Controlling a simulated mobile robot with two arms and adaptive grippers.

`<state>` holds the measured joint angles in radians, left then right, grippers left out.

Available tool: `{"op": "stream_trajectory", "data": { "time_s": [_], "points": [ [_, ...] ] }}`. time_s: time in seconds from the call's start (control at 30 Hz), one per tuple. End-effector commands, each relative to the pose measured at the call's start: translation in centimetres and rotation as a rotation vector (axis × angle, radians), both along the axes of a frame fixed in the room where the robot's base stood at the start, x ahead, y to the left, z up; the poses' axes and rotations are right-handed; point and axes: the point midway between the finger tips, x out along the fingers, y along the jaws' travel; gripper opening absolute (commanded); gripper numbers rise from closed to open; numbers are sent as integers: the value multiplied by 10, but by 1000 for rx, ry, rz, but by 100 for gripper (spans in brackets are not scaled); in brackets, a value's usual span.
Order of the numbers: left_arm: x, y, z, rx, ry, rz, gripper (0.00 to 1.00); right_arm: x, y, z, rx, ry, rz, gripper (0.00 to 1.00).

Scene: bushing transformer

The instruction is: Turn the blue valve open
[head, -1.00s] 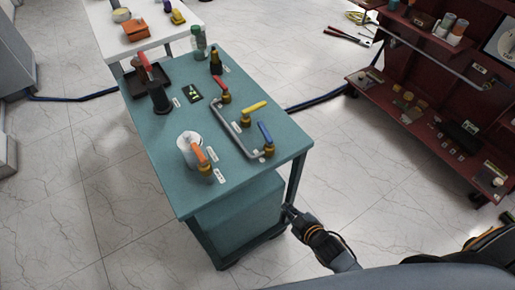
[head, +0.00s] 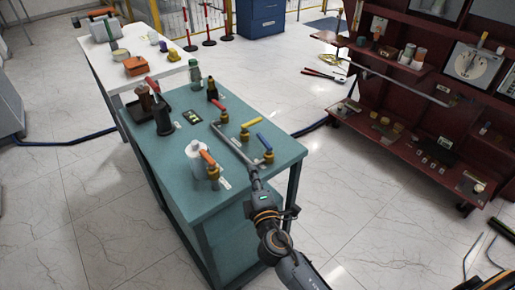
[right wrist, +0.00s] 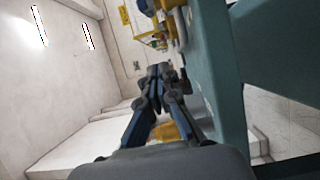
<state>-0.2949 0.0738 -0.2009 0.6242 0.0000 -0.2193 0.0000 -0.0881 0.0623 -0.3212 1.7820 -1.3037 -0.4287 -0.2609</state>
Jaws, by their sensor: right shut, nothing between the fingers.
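The blue valve handle (head: 264,142) sits on a brass-coloured body at the right side of the teal table (head: 230,205), near the end of a grey pipe. My right gripper (head: 254,175) is at the table's near right edge, just in front of the blue valve and apart from its handle. In the right wrist view the fingers of my right gripper (right wrist: 158,75) are together with nothing between them. Yellow and bluish parts show beyond the fingertips there; I cannot tell which valve they belong to. My left gripper is not in view.
A yellow-handled valve (head: 247,125), a red-handled valve (head: 222,107) and an orange-handled valve (head: 210,164) stand close by. A white container (head: 195,153) is at the left of the orange one.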

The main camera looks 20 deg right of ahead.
Motion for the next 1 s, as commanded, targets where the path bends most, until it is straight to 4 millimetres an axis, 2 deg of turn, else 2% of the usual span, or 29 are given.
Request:
{"op": "stream_trajectory", "data": {
  "time_s": [0.17, 0.33, 0.53, 0.6, 0.73, 1.0],
  "points": [
    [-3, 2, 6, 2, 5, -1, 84, 24, -1, 3, -1, -2, 1, 0],
    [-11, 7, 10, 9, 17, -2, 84, 60, -4, 2, 0, -2, 2, 0],
    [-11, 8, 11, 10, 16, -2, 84, 101, -8, 1, 1, 0, 1, 0],
    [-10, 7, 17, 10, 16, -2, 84, 99, -24, 1, -3, 2, -1, 0],
    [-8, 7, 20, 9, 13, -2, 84, 102, -38, 0, -1, 2, 1, 0],
    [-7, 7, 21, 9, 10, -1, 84, 103, -48, -1, 2, 1, 1, 0]
  ]
}}
